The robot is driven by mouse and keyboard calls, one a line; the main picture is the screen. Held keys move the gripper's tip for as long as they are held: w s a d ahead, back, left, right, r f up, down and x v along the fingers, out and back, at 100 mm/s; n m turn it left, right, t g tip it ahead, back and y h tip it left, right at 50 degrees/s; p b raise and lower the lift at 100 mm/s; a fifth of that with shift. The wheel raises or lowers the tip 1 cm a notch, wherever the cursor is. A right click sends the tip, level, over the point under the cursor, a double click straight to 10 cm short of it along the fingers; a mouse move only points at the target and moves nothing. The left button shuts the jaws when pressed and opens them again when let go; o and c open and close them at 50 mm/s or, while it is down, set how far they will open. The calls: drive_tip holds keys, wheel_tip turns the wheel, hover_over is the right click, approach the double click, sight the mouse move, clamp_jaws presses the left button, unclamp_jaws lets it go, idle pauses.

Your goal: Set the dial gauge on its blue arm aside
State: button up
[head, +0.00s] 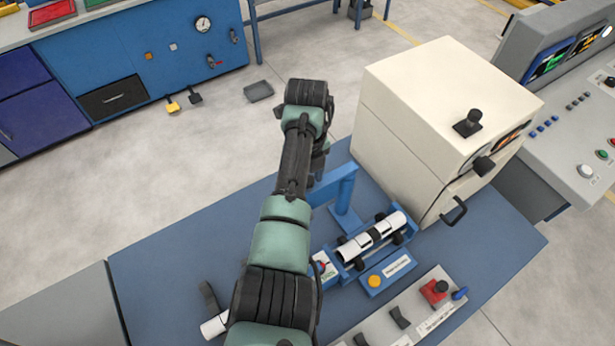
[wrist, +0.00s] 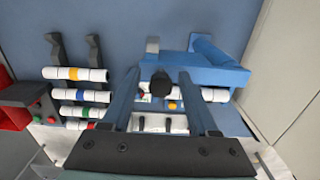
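The blue arm (head: 343,188) rises from a post beside the roller stand on the bench, and its left end runs behind my arm in the head view. In the wrist view the blue arm (wrist: 205,70) lies just beyond my fingers. My gripper (wrist: 162,95) is open, its two fingers well apart. A dark round piece (wrist: 160,83) shows between them, perhaps part of the dial gauge; I cannot tell whether a finger touches it. No gauge face is visible near the blue arm. My arm mostly hides the gripper in the head view.
A white pipe with a black band (head: 358,245) lies on the rollers under the blue arm. A cream cabinet (head: 430,110) stands close on the right. Several banded pipes (wrist: 75,74) lie on a rack at left in the wrist view. Bare blue bench (head: 180,245) lies left.

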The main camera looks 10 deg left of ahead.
drive_tip(key=shift+d+r, duration=0.1)
wheel_tip(320, 180, up, 13)
idle(0.6)
idle(0.5)
